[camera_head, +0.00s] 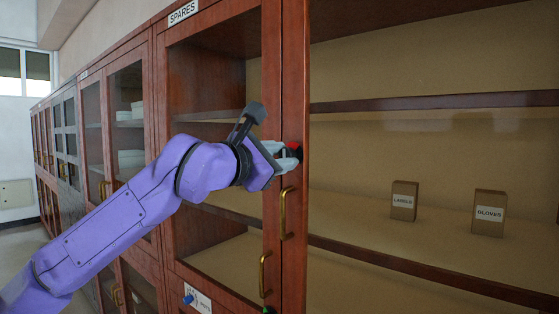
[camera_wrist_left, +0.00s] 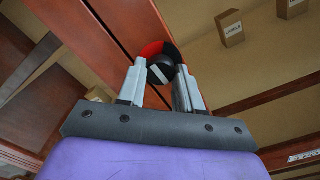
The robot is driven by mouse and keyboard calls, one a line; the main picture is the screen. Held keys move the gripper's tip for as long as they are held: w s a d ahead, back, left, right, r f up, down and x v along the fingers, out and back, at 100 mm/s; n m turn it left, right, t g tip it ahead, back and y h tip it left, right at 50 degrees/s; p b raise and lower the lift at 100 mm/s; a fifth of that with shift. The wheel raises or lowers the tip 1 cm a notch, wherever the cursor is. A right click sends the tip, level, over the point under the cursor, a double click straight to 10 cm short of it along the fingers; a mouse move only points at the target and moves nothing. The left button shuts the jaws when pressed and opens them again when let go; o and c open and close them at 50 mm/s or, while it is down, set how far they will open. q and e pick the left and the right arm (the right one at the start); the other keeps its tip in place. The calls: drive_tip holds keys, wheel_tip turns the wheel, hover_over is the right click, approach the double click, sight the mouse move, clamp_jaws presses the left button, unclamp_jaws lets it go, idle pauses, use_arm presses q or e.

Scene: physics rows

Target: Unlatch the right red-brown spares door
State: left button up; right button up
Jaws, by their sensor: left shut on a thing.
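The red-brown spares cabinet carries a SPARES label (camera_head: 183,12) at its top. A red and black latch knob (camera_head: 293,149) sits on the right door's narrow upright stile (camera_head: 296,80), above a brass handle (camera_head: 283,213). My left gripper (camera_head: 287,156) is shut on the knob. In the left wrist view, the fingers (camera_wrist_left: 160,84) stand on either side of the black knob (camera_wrist_left: 160,68), with a red and black ring (camera_wrist_left: 152,48) behind it. The fingers hide part of the knob, so its exact turn is hard to tell. My right gripper is out of view.
Behind the right door, a labels box (camera_head: 404,201) and a gloves box (camera_head: 488,212) stand on a shelf. Another brass handle (camera_head: 263,275) is lower left. More glazed cabinets (camera_head: 127,120) run away to the left. The floor (camera_head: 22,240) at far left looks clear.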

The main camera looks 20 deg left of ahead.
use_arm(q)
drive_tip(key=n+b, duration=1)
drive_tip(key=n, duration=0.3)
drive_tip(key=shift+n+b, duration=0.4)
drive_tip(key=shift+r+n+b, duration=0.1)
drive_tip(key=shift+n+b, duration=0.8)
drive_tip(key=shift+n, duration=0.8)
drive_tip(key=o, duration=1)
drive_tip(key=shift+o, duration=0.2)
